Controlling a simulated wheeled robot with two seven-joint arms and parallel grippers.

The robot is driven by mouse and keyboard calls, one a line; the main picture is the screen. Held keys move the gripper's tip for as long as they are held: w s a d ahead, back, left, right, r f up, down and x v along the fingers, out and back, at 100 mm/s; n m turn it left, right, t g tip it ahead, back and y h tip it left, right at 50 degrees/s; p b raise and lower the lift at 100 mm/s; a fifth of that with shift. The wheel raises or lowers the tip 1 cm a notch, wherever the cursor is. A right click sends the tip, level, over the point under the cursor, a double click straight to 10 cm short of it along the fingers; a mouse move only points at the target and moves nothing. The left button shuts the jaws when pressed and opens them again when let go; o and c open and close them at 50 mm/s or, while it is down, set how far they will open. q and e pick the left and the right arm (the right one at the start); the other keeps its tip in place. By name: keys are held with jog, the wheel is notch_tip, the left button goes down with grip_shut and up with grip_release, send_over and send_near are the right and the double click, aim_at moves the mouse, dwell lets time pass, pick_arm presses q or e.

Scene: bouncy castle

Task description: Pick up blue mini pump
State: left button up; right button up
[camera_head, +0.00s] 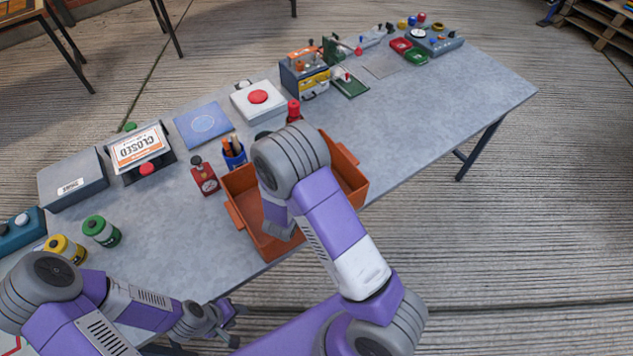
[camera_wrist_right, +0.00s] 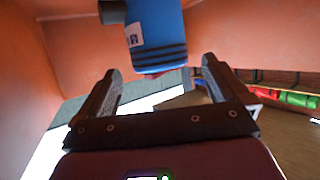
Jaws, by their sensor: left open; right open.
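The blue mini pump (camera_wrist_right: 157,38) shows in the right wrist view as a blue body with dark bands and a small white label. Orange walls of the crate (camera_wrist_right: 218,35) surround it. My right gripper (camera_wrist_right: 160,70) is open, with the pump's near end in line with the gap between its fingers; I cannot tell whether they touch it. In the head view my right arm reaches into the orange crate (camera_head: 350,172), and the arm hides the right fingers and the pump. My left gripper (camera_head: 234,326) is open and empty, low beside the table's front edge.
The grey table (camera_head: 455,100) carries a blue pen cup (camera_head: 233,153), a red gauge box (camera_head: 204,176), a white box with a red button (camera_head: 257,98) and a toolbox (camera_head: 304,75). Green (camera_head: 101,231) and yellow (camera_head: 64,249) jars stand left.

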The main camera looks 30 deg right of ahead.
jog(key=x, duration=0.4)
jog(key=shift+w+d+f, duration=0.15)
jog(key=shift+w+d, duration=0.05)
jog(key=shift+c, duration=0.5)
jog(key=c, duration=1.3)
